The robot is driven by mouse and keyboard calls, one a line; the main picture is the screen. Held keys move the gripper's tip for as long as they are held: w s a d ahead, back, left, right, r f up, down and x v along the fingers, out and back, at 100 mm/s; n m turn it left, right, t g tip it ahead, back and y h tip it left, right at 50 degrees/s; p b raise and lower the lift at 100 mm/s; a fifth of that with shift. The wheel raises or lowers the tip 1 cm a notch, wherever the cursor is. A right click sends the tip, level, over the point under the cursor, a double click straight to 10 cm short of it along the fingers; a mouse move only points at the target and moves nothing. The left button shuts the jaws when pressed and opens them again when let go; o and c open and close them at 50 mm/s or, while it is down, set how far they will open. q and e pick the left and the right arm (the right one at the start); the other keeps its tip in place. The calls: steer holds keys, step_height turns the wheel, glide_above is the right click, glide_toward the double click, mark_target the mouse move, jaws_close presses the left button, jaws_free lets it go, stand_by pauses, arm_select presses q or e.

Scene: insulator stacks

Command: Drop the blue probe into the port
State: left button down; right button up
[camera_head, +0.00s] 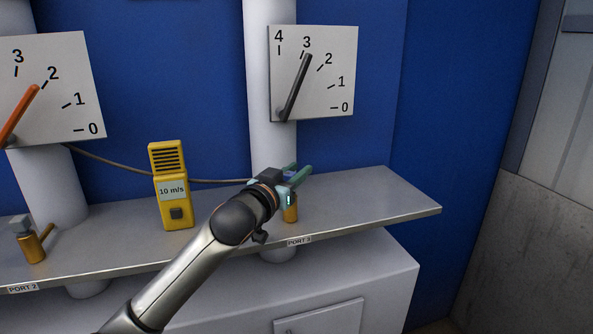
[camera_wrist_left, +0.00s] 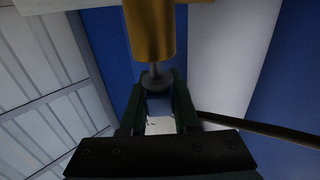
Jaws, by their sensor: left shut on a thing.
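My left gripper (camera_head: 298,180), with green fingers, is at the port 3 fitting on the grey shelf. It is shut on the blue probe (camera_head: 290,169), which is mostly hidden by the fingers. The brass port (camera_head: 291,213) stands just below the fingertips. In the left wrist view the brass port (camera_wrist_left: 150,30) is at the top, and a short grey rod with a wider end spans the gap between it and the fingers (camera_wrist_left: 158,95). I cannot tell whether the rod belongs to the probe or the port, or whether the probe is inside. My right gripper is out of view.
A yellow meter (camera_head: 172,190) reading 10 m/s stands on the shelf (camera_head: 365,197). A dark cable (camera_head: 215,182) runs behind it towards my gripper. Another brass port (camera_head: 34,247) is at the left. Two dials (camera_head: 335,75) hang above. The shelf's right end is clear.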

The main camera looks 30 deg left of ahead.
arm_select(q)
steer(key=shift+f, duration=0.45)
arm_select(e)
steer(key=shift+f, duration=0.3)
arm_select(q)
steer(key=c, duration=0.6)
jaws_free()
steer(key=shift+f, duration=0.1)
steer(key=shift+f, duration=0.1)
steer(key=s, duration=0.2)
steer(key=shift+s+d+b, duration=0.15)
steer(key=shift+s+b, duration=0.2)
steer(key=s, duration=0.9)
steer(key=shift+s+d+r+b, duration=0.2)
steer(key=shift+d+r+b, duration=0.05)
steer(key=shift+d+b, duration=0.05)
steer(key=shift+s, duration=0.2)
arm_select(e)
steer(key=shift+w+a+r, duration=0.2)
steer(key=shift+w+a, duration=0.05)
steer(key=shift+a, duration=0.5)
